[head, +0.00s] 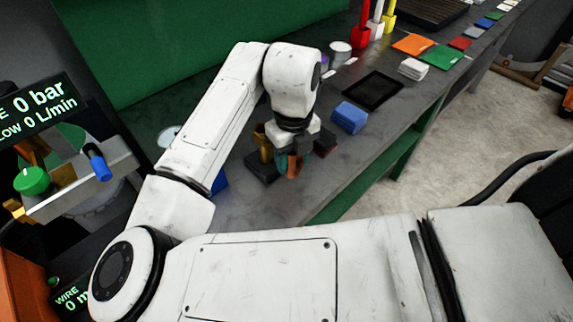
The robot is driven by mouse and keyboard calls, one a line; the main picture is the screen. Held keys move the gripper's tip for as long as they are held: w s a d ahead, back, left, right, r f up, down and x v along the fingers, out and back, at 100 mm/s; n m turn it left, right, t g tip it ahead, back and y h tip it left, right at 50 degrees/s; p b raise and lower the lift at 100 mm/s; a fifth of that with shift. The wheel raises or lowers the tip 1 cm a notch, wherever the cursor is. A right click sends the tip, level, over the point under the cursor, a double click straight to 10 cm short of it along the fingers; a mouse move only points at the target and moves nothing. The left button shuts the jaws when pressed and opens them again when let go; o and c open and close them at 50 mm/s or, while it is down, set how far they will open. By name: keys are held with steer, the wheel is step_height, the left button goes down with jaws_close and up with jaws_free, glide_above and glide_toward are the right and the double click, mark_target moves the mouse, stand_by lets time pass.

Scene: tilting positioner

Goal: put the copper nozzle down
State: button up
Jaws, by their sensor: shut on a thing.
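My gripper (290,160) points down over the grey bench, below the white wrist. It is shut on the copper nozzle (296,170), of which only a small reddish-brown part shows between and below the fingers. A teal patch shows right beside it, and I cannot tell what it belongs to. The arm and fingers hide most of the nozzle. I cannot tell whether its lower end touches the bench.
A brass-coloured piece (263,139) stands just left of my gripper, by a dark block (261,168). A dark reddish block (326,145) is close on the right. A blue block (350,117) and black tray (372,91) lie beyond. Bare bench (335,177) shows towards the front edge.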

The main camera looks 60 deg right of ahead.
steer(key=shift+w+d+f, duration=0.25)
steer(key=shift+w+f, duration=0.25)
steer(key=shift+f, duration=0.1)
steer(key=shift+w+d+f, duration=0.2)
steer(key=shift+w+f, duration=0.25)
steer(key=shift+f, duration=1.7)
steer(key=shift+f, duration=0.15)
steer(key=o, duration=0.9)
step_height(320, 180, up, 12)
steer(key=shift+r, duration=0.15)
